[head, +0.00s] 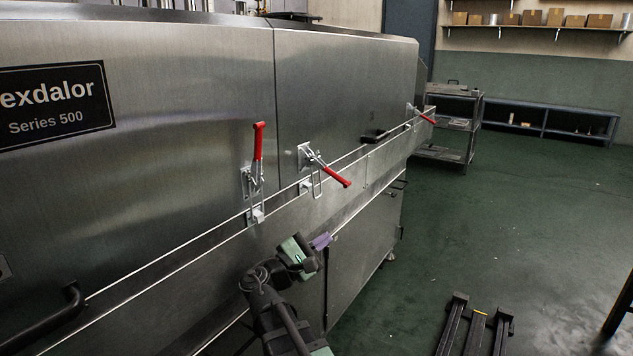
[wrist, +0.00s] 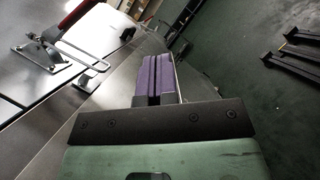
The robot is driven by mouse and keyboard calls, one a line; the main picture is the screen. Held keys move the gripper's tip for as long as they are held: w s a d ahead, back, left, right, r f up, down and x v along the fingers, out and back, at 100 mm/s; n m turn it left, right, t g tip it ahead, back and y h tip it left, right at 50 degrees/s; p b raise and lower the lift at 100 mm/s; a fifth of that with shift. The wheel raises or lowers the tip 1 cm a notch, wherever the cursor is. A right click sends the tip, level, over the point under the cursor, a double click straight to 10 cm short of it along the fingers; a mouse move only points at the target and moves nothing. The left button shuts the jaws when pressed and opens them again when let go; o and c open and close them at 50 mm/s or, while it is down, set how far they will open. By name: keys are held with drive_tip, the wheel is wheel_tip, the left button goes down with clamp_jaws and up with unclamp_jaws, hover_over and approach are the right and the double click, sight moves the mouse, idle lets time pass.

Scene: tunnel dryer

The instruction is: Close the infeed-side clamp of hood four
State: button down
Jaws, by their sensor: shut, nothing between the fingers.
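Toggle clamps with red handles line the seam of the steel dryer hoods. The left clamp (head: 257,150) has its handle upright and its lower end at the catch below. The middle clamp (head: 318,166) has its handle slanting out and down to the right, with its wire loop near a small catch (head: 305,187). A clamp with a plate and wire loop (wrist: 42,58) shows upper left in the wrist view; I cannot tell whether its loop is hooked. A far clamp (head: 424,115) also slants down. My gripper (head: 322,241), with purple fingers (wrist: 155,78), is shut and empty, below the middle clamp. No hood number is readable.
A black bar handle (head: 60,312) sits low on the left hood, and another (head: 376,135) on the right hood. A cart (head: 445,152) stands past the dryer's end. The green floor to the right is mostly open, with dark rails (head: 476,325) in front.

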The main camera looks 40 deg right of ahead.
sight(328, 171)
drive_tip(key=a+r+n+h, duration=0.1)
drive_tip(key=w+r+n+t+h, duration=0.1)
drive_tip(key=n, duration=0.1)
drive_tip(key=a+r+n+t, duration=0.1)
drive_tip(key=shift+w+a+r+n+h, duration=0.25)
drive_tip(key=shift+a+r+n+h, duration=0.05)
drive_tip(key=shift+r+n+h, duration=0.1)
drive_tip(key=shift+d, duration=0.1)
drive_tip(key=p+x, duration=0.5)
drive_tip(key=x, duration=0.4)
drive_tip(key=shift+d+r, duration=0.2)
drive_tip(key=shift+d, duration=0.15)
drive_tip(key=shift+r+n+t, duration=0.2)
drive_tip(key=shift+n+t, duration=0.1)
